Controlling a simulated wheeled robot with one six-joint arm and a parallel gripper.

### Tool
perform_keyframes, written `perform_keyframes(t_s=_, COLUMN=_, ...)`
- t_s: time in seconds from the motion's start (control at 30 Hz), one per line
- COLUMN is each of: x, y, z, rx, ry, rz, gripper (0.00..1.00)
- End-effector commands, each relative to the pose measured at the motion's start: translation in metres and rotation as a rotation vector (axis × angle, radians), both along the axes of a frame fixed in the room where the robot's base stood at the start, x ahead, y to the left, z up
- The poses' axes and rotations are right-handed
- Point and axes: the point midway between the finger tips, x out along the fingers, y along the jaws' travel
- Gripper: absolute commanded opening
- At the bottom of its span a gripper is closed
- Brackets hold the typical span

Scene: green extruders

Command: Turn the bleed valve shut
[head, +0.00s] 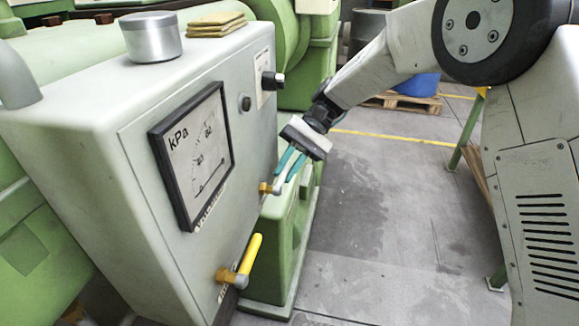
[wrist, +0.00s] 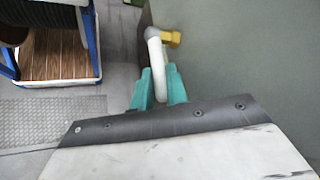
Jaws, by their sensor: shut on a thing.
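A pale grey cabinet (head: 60,150) carries a valve with a brass fitting (head: 267,188) on its right side; the fitting also shows in the wrist view (wrist: 172,38). Its white bent lever (wrist: 156,62) hangs down between the teal fingers of my gripper (wrist: 158,82). My gripper (head: 285,170) is shut on this lever, beside the cabinet face. A second valve with a yellow handle (head: 250,254) sits lower and nearer on the same face, apart from my gripper. The small labels are too blurred to tell which is the bleed valve.
A square kPa gauge (head: 192,152) and a black knob (head: 272,81) are on the cabinet front. A grey metal cylinder (head: 151,37) and yellow pads (head: 215,24) lie on top. Green machinery (head: 285,250) stands behind.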

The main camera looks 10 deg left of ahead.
Motion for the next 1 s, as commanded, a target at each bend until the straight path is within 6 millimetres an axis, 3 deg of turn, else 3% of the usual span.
perform_keyframes(t_s=0.13, x=0.001, y=0.000, z=0.000, rx=0.001, ry=-0.001, rz=-0.002, gripper=0.00)
perform_keyframes(t_s=0.17, x=0.001, y=0.000, z=0.001, rx=0.001, ry=-0.001, rz=-0.002, gripper=0.18)
perform_keyframes(t_s=0.2, x=0.001, y=0.000, z=0.000, rx=0.001, ry=-0.001, rz=-0.002, gripper=0.24)
perform_keyframes(t_s=0.57, x=0.005, y=-0.003, z=0.003, rx=0.001, ry=0.000, rz=-0.001, gripper=0.24)
perform_keyframes(t_s=1.0, x=0.055, y=-0.028, z=0.037, rx=0.000, ry=-0.002, rz=-0.003, gripper=0.24)
